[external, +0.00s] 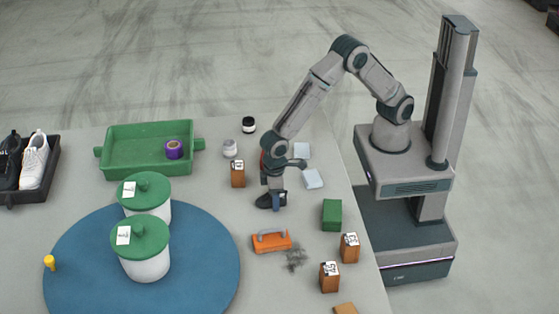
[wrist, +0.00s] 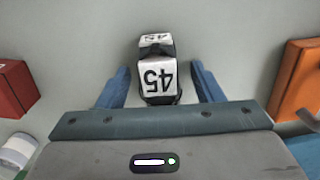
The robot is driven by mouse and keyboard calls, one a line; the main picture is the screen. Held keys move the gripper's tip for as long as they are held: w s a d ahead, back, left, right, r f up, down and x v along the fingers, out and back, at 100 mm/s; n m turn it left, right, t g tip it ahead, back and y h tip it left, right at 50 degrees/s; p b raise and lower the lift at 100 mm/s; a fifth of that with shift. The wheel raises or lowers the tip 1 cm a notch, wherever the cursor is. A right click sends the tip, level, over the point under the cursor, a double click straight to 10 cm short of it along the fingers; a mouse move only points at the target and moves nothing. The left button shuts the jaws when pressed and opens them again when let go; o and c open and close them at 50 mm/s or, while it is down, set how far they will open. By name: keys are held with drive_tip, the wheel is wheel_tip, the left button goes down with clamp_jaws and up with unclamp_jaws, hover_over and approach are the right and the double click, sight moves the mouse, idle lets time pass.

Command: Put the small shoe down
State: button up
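The small shoe (external: 264,202) is dark and sits at or just above the grey table, below my gripper (external: 276,200) in the external view. The external view does not clearly show whether the sole touches the table.
A green box (external: 332,214) stands to the right. White-green pots (external: 145,262) stand on a blue round mat (external: 215,285). A green tray (external: 125,155) is behind.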

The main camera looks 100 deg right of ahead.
wheel_tip(320, 180, up, 14)
drive_tip(key=p, duration=0.3)
drive_tip(key=s+d+r, duration=0.4)
drive_tip(key=s+d, duration=0.4)
drive_tip(key=d, duration=0.2)
drive_tip(key=s+d+r+t, duration=0.1)
drive_tip(key=s+d+r, duration=0.3)
drive_tip(key=s+d, duration=0.3)
drive_tip(key=d, duration=0.4)
drive_tip(key=shift+s, duration=0.4)
drive_tip(key=shift+o, duration=0.7)
drive_tip(key=s+d+f, duration=0.1)
drive_tip(key=s+d, duration=0.2)
drive_tip(key=s, duration=0.3)
drive_tip(key=shift+s+d+t, duration=0.2)
drive_tip(key=shift+s+t, duration=0.15)
drive_tip(key=shift+t, duration=0.05)
drive_tip(key=shift+f, duration=0.1)
drive_tip(key=shift+w, duration=0.1)
